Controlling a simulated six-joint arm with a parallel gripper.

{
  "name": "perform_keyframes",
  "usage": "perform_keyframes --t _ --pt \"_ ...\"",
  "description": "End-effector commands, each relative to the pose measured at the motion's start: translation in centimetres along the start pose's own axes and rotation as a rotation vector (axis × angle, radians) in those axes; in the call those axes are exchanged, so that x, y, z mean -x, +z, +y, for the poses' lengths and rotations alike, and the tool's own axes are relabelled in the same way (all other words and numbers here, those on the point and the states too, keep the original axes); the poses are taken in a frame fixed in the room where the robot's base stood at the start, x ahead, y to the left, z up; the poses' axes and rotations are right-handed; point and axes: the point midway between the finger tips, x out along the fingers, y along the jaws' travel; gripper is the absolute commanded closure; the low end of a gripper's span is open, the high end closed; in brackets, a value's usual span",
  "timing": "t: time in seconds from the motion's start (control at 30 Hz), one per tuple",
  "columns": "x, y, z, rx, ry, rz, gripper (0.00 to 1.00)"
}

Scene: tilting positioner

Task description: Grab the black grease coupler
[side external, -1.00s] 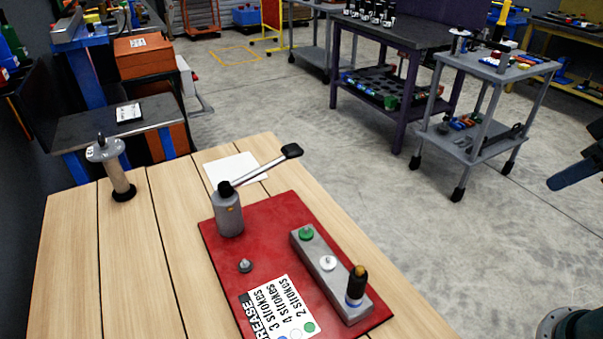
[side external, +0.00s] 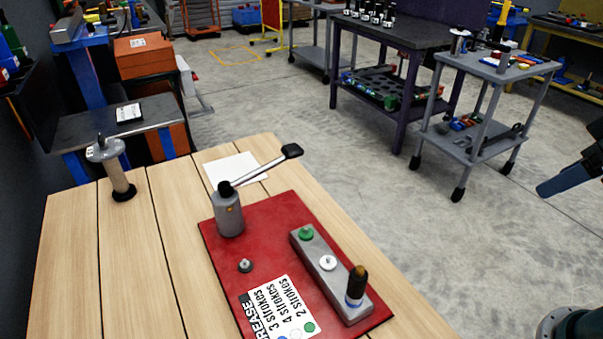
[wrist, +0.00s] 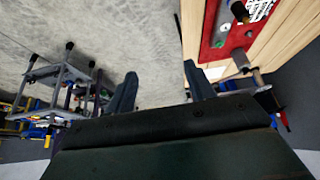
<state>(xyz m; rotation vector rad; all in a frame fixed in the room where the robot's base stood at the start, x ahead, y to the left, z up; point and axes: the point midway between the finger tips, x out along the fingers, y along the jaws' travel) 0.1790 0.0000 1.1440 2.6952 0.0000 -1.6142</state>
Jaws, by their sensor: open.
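The black grease coupler (side external: 356,283) stands upright at the near end of a grey block (side external: 328,262) on the red board (side external: 262,214). It has a brownish top and a blue ring at its foot. In the wrist view the coupler (wrist: 239,11) shows at the top right, beyond and to the right of my fingers. My gripper (wrist: 160,76) is open and empty, its two fingers spread over bare floor. In the side external view only part of my gripper (side external: 562,180) shows at the right edge, well away from the coupler.
The block also carries a green fitting (side external: 306,233) and a white one (side external: 327,262). A grey pump (side external: 228,212) with a long raised lever (side external: 262,168) stands on the board's far corner. A cylinder (side external: 117,175) stands at the table's left. Floor lies clear between table and trolley (side external: 480,142).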

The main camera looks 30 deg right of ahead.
Motion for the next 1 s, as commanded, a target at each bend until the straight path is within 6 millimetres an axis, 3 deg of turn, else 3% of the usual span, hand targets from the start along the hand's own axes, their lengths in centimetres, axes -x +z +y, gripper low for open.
perform_keyframes --t 0.27,0.47,1.0 --pt "-0.3 -0.9 -0.6 0.065 -0.015 -0.024 0.46" --pt "-1.3 -2.9 -2.2 0.221 -0.05 -0.077 0.46" --pt "-7.0 -7.8 -10.7 0.812 -0.192 -0.247 0.46"
